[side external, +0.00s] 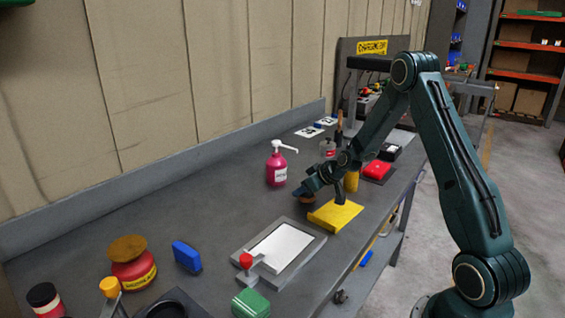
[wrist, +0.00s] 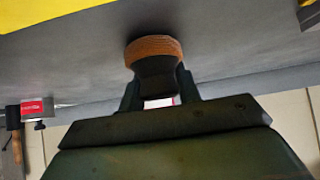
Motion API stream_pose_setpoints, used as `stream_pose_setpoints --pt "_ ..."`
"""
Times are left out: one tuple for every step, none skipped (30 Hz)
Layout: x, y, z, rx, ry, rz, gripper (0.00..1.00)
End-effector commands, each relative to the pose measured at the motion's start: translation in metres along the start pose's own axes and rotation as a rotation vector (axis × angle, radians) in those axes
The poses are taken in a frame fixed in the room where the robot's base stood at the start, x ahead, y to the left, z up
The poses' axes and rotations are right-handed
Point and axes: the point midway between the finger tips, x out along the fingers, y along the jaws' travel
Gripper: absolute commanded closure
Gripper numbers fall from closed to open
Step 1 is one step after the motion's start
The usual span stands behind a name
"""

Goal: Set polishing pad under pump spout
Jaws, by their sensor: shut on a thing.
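My gripper (side external: 307,190) is shut on the polishing pad, a round orange-brown pad with a dark waisted grip. The pad (wrist: 153,47) shows clearly in the wrist view between my two fingers (wrist: 158,90). In the side view the pad (side external: 307,201) is a small brown patch, low over the bench; whether it touches the bench I cannot tell. The pink pump bottle (side external: 277,169) stands upright to the left and behind my gripper. Its white pump spout (side external: 287,147) points right. The pad is apart from the bottle, not under the spout.
A grey tray (side external: 308,254) with a white sheet and a blue block (side external: 186,257) lie nearer. Bench left of the pink bottle is clear.

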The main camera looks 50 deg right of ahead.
Motion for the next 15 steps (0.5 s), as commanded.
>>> stream_pose_setpoints --pt "0.0011 0.0 0.0011 0.0 0.0 0.0 0.93" --pt "0.0012 0.0001 0.0012 0.0 0.001 0.0 0.93" --pt "0.0012 0.0001 0.0011 0.0 0.001 0.0 0.93" --pt "0.0011 0.0001 0.001 0.0 0.001 0.0 0.93" --pt "0.0011 0.0001 0.001 0.0 0.001 0.0 0.93" --pt "0.001 0.0001 0.0009 0.0 0.001 0.0 0.93" --pt "0.001 0.0001 0.0009 0.0 0.001 0.0 0.93" --pt "0.001 0.0001 0.0009 0.0 0.001 0.0 0.93" --pt "0.0013 0.0 0.0012 0.0 0.001 0.0 0.93" --pt "0.0016 0.0 0.0015 0.0 0.001 0.0 0.93" --pt "0.0021 0.0 0.002 0.0 0.001 0.0 0.93" --pt "0.0027 0.0 0.0027 0.001 0.001 0.0 0.93" --pt "0.0032 0.0 0.0031 0.001 0.001 0.0 0.93" --pt "0.0029 0.0001 0.0029 0.0 0.001 0.0 0.61" --pt "0.0028 0.0001 0.0028 0.0 0.001 0.0 0.53"
